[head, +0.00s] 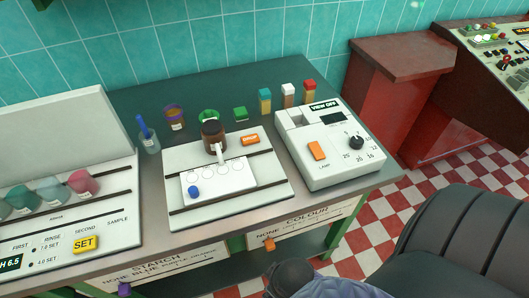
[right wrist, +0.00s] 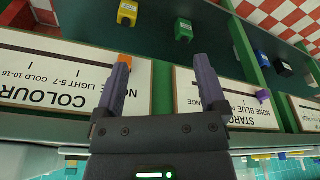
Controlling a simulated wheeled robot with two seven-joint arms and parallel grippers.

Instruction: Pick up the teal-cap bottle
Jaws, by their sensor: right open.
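The teal-cap bottle (head: 264,101) is small, with a tan lower part, and stands upright toward the back of the dark green bench. It is left of a white-topped bottle (head: 288,95) and a red-topped one (head: 309,93). My right gripper (right wrist: 161,60) is open and empty in the right wrist view, in front of the bench's labelled front panels. The teal-cap bottle does not show in that view, and the gripper is well apart from it. A dark part of my right arm shows at the bottom of the head view. My left gripper is not in view.
A white VIEW OFF device (head: 335,150), a white tray with a brown bottle (head: 213,140), a green block (head: 240,113) and a purple-rimmed pot (head: 174,116) crowd the bench. An orange knob (head: 269,244) sticks out of the front panel. A grey seat (head: 460,240) stands right.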

